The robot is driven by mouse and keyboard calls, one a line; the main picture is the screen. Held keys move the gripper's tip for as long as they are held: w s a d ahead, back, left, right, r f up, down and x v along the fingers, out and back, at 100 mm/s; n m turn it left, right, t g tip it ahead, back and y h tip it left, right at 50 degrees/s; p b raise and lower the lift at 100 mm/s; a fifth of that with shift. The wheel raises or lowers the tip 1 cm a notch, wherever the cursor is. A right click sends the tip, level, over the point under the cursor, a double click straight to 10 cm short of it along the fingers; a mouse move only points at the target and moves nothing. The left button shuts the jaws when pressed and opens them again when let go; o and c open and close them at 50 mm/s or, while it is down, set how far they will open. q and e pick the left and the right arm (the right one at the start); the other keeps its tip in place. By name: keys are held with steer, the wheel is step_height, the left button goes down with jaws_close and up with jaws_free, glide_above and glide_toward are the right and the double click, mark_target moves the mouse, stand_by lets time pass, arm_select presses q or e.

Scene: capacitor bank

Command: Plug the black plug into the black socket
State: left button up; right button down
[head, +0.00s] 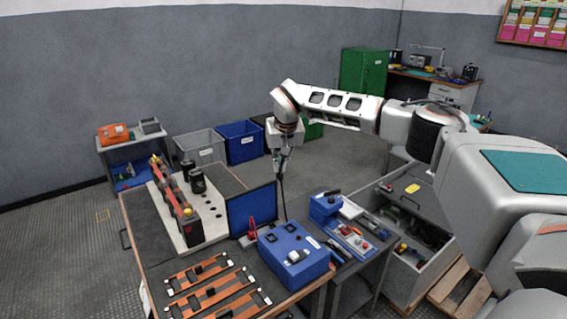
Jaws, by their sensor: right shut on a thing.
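My right gripper (281,165) points down above the workbench, behind the blue box. It is shut on a thin dark item that hangs from its fingers as a dark line, which looks like the black plug with its lead (283,200). The plug's tip is too small to make out. The blue box (310,268) stands on the bench's front right part, with small dark squares and a white part on its top. I cannot tell which dark spot is the black socket. My left gripper is not in view.
A blue upright panel (252,209) and a red item (252,229) stand beside the box. A white board (208,212) carries black cylinders (197,181) and several dark holes. Copper-coloured bars (212,292) lie in front. A blue device (325,206) stands to the right.

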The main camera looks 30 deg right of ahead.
steer(key=shift+w+a+r+p, duration=0.1)
steer(key=shift+w+p, duration=0.25)
steer(key=shift+w, duration=0.2)
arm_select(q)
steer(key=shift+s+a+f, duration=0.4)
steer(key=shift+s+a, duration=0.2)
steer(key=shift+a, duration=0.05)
arm_select(e)
steer(key=w, duration=0.3)
steer(key=shift+w+a, duration=0.15)
steer(key=shift+a, duration=0.2)
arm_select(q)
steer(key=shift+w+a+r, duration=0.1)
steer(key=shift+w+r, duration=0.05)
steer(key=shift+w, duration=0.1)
arm_select(e)
steer(key=shift+d, duration=0.15)
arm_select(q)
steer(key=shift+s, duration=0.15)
arm_select(e)
steer(key=shift+f, duration=0.25)
